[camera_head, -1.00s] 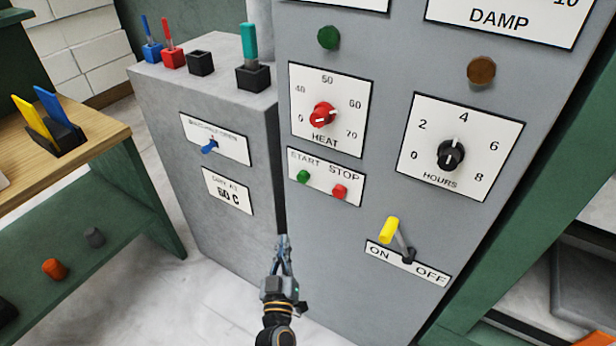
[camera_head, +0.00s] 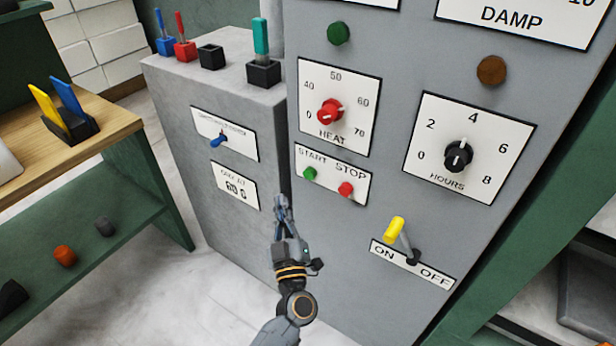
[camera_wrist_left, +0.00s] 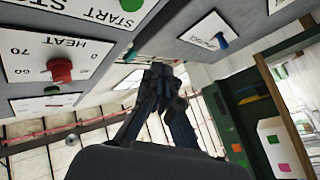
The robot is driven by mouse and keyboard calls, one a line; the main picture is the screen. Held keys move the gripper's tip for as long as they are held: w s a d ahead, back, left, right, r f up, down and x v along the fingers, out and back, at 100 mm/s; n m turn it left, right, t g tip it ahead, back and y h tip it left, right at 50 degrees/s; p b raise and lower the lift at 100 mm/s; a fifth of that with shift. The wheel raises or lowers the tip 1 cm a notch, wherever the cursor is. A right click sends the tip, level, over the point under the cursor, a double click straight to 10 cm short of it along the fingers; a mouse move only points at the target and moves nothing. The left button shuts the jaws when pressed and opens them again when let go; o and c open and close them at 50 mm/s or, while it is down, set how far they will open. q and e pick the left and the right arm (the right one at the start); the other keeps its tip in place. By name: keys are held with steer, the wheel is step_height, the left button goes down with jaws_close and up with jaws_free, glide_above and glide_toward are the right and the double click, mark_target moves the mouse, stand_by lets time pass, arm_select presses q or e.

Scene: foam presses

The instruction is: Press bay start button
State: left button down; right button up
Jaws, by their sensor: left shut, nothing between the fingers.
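The green START button (camera_head: 309,174) sits on a white START/STOP plate (camera_head: 330,160) on the grey cabinet front, with the red STOP button (camera_head: 346,189) to its right. My left gripper (camera_head: 281,203) is shut and empty, pointing up, just below and left of the START button in the picture and apart from it. In the left wrist view the shut fingers (camera_wrist_left: 164,80) show in the middle. The START plate (camera_wrist_left: 110,12) appears upside down at the top of that view, with part of a green button at its edge. My right gripper is not in view.
Near the buttons are the red HEAT knob (camera_head: 330,111), the black HOURS knob (camera_head: 458,156) and the yellow-handled ON/OFF lever (camera_head: 395,230). A lower grey cabinet (camera_head: 225,110) with a blue switch (camera_head: 219,140) stands left. A wooden-topped bench (camera_head: 110,135) is at far left.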

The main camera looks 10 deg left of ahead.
mark_target(305, 172)
arm_select(q)
steer(key=w+d+b, duration=0.2)
steer(key=w, duration=0.5)
steer(key=shift+d+b, duration=0.3)
steer(key=shift+b, duration=0.1)
steer(key=shift+w, duration=0.1)
stand_by(1.0)
steer(key=shift+w+d, duration=0.1)
steer(key=shift+w, duration=0.2)
steer(key=shift+w+d, duration=0.15)
steer(key=shift+w, duration=0.2)
stand_by(0.6)
steer(key=shift+w+d+r, duration=0.15)
steer(key=shift+w+r, duration=0.05)
steer(key=shift+w, duration=0.1)
stand_by(0.3)
steer(key=shift+s+a+p, duration=0.25)
steer(key=shift+s+p, duration=0.4)
steer(key=shift+s, duration=0.35)
